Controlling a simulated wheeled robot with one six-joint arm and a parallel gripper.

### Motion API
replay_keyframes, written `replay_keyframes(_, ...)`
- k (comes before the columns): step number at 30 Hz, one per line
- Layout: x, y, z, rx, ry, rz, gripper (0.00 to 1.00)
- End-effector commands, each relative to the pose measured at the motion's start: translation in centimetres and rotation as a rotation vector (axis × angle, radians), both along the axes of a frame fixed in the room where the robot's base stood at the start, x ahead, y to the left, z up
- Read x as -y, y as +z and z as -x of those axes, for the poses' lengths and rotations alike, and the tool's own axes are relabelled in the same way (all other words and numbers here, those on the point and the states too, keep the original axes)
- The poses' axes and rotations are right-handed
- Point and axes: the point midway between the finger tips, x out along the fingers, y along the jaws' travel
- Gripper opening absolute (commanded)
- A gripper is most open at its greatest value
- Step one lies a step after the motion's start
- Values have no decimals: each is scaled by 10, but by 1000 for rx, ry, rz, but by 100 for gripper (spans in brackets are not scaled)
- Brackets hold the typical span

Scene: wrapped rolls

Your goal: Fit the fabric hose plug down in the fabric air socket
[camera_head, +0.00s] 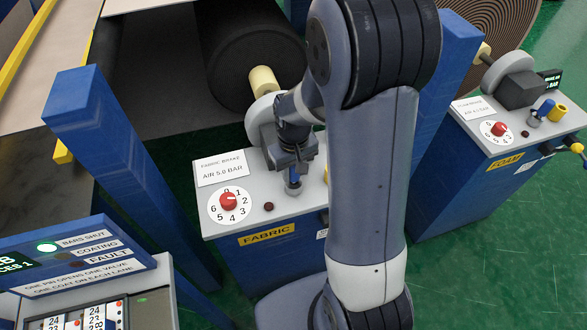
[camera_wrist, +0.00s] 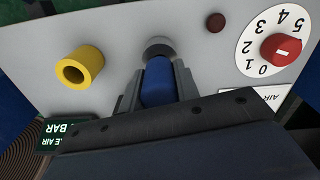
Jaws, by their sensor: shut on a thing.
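The fabric hose plug (camera_wrist: 157,84) is a blue piece between the two fingers of my gripper (camera_wrist: 158,76) in the wrist view. My gripper is shut on it. The grey metal fabric air socket (camera_wrist: 159,47) is right at the plug's far end, on the pale panel top. In the head view my gripper (camera_head: 293,172) points down over the FABRIC panel, with a bit of blue plug and grey socket (camera_head: 293,189) below it. I cannot tell how deep the plug sits in the socket.
A hollow yellow holder (camera_wrist: 80,67) stands left of the socket in the wrist view. A red dial (camera_head: 228,201) and a dark button (camera_head: 269,207) are on the panel. The FOAM stand (camera_head: 490,140) is at the right. Blue posts (camera_head: 120,150) and a black roll (camera_head: 250,50) are nearby.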

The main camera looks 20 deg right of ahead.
Motion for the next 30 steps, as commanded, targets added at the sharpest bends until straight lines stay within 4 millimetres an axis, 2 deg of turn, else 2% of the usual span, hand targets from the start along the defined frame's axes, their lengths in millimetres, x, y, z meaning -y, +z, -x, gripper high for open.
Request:
replay_keyframes(8, 0, -8, 0, 0, 0, 0, 4)
replay_keyframes(9, 0, -6, 0, 0, 0, 0, 33)
replay_keyframes(17, 0, -6, 0, 0, 0, 0, 55)
replay_keyframes(25, 0, -5, 0, 0, 0, 0, 56)
replay_keyframes(30, 0, 12, -1, 4, 0, 0, 56)
